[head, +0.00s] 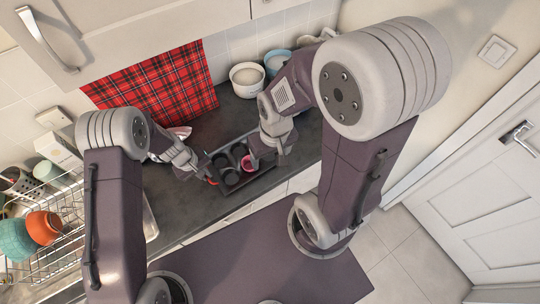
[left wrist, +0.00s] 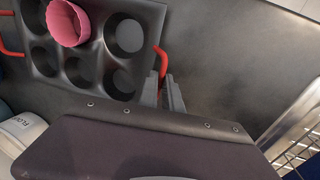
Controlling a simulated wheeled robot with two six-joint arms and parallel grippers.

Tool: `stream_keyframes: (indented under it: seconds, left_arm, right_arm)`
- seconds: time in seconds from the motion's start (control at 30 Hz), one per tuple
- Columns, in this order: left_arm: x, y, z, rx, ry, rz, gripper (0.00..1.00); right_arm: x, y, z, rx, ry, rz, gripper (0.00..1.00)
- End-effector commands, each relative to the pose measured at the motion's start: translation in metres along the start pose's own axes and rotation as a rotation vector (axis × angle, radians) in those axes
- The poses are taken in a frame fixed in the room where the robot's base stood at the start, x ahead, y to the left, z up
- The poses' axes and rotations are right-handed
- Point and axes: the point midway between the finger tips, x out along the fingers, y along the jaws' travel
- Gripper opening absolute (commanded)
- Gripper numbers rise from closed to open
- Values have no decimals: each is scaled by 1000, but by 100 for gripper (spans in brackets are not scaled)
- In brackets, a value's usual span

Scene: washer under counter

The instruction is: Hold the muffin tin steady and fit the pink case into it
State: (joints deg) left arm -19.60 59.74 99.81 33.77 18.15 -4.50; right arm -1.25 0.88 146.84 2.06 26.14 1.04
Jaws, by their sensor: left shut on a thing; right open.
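The dark muffin tin (head: 231,189) lies on the grey counter; in the left wrist view (left wrist: 92,50) it shows several round cups and a red handle at each end. My left gripper (head: 208,180) is shut on the near red handle (left wrist: 162,62); its fingers also show in the left wrist view (left wrist: 166,92). The pink case (left wrist: 68,22) is at one cup in the tin's upper row, its rim above the tin; its base is hidden, so I cannot tell if it is fully seated. My right gripper (head: 256,158) is open, close beside the pink case (head: 248,163).
White (head: 247,79) and blue (head: 277,63) containers stand at the back of the counter. A red tartan cloth (head: 158,88) hangs behind. A wire dish rack (head: 62,215) with crockery is at the left. A white object marked with letters (left wrist: 22,132) lies near the tin.

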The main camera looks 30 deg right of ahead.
Motion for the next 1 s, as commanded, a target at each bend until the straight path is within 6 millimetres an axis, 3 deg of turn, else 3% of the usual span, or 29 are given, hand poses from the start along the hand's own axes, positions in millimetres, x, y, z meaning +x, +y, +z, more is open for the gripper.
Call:
stream_keyframes:
  seconds: [0.23,0.33,0.67,0.77,1.0]
  left_arm:
    - [0,0,0,-1,1,0,0]
    - [0,0,0,-1,1,0,34]
    - [-2,0,0,-1,1,1,34]
    - [-14,1,-1,0,3,2,34]
    - [-76,1,-2,0,5,3,34]
  right_arm:
    - [0,0,0,-3,-2,1,72]
    - [0,0,0,-3,-3,1,72]
    - [0,0,0,-4,-3,1,72]
    - [0,0,0,-4,-3,1,72]
    - [0,0,0,-4,-3,1,72]
